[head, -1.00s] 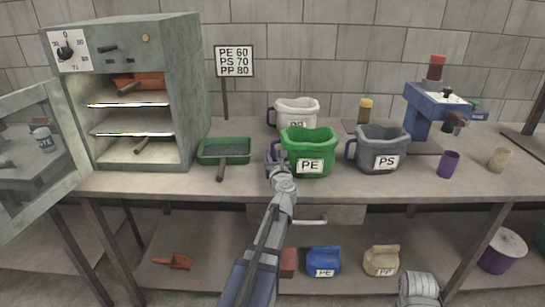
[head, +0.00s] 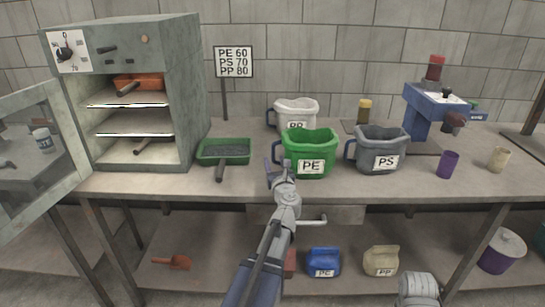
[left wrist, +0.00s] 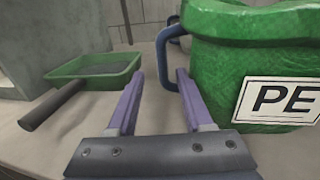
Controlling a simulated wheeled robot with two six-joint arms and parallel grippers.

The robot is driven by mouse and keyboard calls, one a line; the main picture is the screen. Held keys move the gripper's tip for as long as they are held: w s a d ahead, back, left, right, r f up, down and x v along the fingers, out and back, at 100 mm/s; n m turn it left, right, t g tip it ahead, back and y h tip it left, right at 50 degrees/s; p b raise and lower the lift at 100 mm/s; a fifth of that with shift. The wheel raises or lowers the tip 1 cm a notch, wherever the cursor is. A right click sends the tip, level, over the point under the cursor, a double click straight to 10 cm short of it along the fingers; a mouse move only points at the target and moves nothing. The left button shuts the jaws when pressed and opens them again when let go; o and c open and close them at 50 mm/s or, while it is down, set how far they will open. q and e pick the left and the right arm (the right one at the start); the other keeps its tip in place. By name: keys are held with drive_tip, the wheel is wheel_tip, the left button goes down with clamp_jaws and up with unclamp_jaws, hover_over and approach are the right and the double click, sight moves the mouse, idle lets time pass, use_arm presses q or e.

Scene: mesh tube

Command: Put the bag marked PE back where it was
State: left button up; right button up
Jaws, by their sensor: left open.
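A blue bag (head: 323,261) with a label that seems to read PE stands on the lower shelf, under the bench top. A green jug (head: 309,147) marked PE stands on the bench top; its blue handle is on its left side. My left gripper (head: 275,172) is open and empty, just left of and in front of this jug. In the left wrist view the open purple fingers (left wrist: 160,82) point at the jug's blue handle (left wrist: 164,55); I cannot tell whether the handle lies between the tips or just beyond.
A white jug (head: 296,114) and a grey PS jug (head: 382,145) stand near the green one. A green tray (head: 239,150) lies left, beside the open oven (head: 180,70). A tan bag (head: 381,259) and an orange scoop (head: 172,262) are on the lower shelf.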

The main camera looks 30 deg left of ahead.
use_arm(q)
drive_tip(key=v, duration=0.7)
